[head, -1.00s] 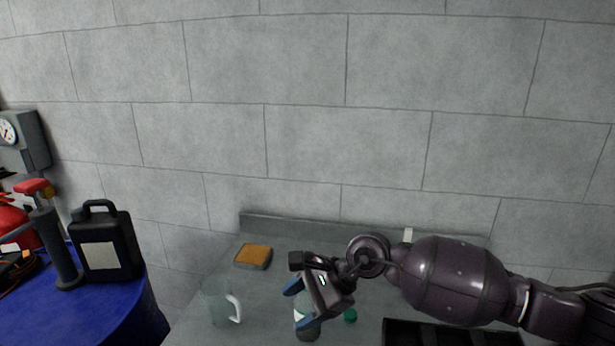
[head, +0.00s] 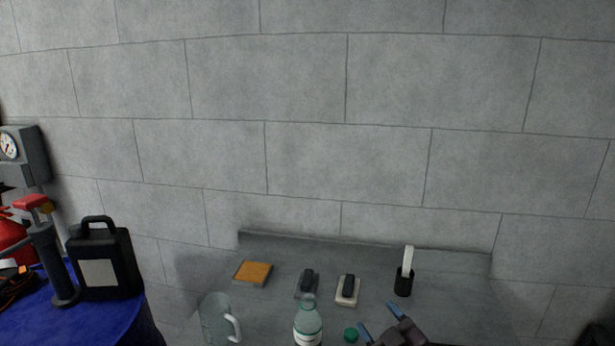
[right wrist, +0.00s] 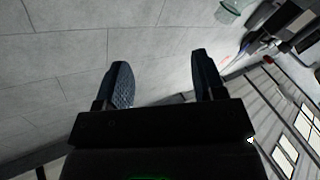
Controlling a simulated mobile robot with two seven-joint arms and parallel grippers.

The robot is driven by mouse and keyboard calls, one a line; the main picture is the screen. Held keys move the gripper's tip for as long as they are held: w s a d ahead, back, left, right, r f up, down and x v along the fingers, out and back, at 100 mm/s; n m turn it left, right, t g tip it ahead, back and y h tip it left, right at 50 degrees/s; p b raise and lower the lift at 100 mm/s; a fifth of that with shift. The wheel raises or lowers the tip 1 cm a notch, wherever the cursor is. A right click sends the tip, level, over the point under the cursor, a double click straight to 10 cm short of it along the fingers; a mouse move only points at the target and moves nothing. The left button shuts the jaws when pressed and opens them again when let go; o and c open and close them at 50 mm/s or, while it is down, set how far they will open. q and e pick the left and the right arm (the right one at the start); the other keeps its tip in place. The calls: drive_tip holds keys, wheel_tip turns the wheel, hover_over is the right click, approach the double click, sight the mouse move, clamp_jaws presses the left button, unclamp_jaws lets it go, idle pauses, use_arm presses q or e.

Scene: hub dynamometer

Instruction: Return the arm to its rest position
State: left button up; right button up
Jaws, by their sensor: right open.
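My right gripper (head: 382,318) is at the bottom edge of the head view, low over the front right part of the grey bench (head: 450,290). Its two blue fingertips are apart with nothing between them; the right wrist view also shows the open fingers (right wrist: 160,82) with only the wall behind. A clear bottle (head: 308,322) with a white label stands left of the gripper, apart from it. A green cap (head: 351,334) lies between the bottle and the gripper. Most of my right arm is out of the head view. My left gripper is not in view.
A glass jug (head: 214,320) stands left of the bottle. Behind are an orange-topped pad (head: 253,272), two dark-handled blocks (head: 306,283) (head: 347,290) and a black cup (head: 403,283) holding a white stick. A black canister (head: 103,262) stands on a blue surface (head: 95,322) at left.

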drive_tip(key=s+d+f+m+g+h, duration=0.2)
drive_tip(key=s+d+f, duration=0.5)
drive_tip(key=s+f, duration=0.4)
drive_tip(key=s+d+f+m+g+h, duration=0.3)
drive_tip(key=s+d+f+m, duration=0.3)
drive_tip(key=s+f, duration=0.4)
drive_tip(key=s+m+h, duration=0.1)
drive_tip(key=s, duration=0.1)
drive_tip(key=shift+s+d+f+g+h, duration=0.3)
drive_tip(key=shift+s+d+f+h, duration=0.05)
drive_tip(key=shift+d+f+h, duration=0.05)
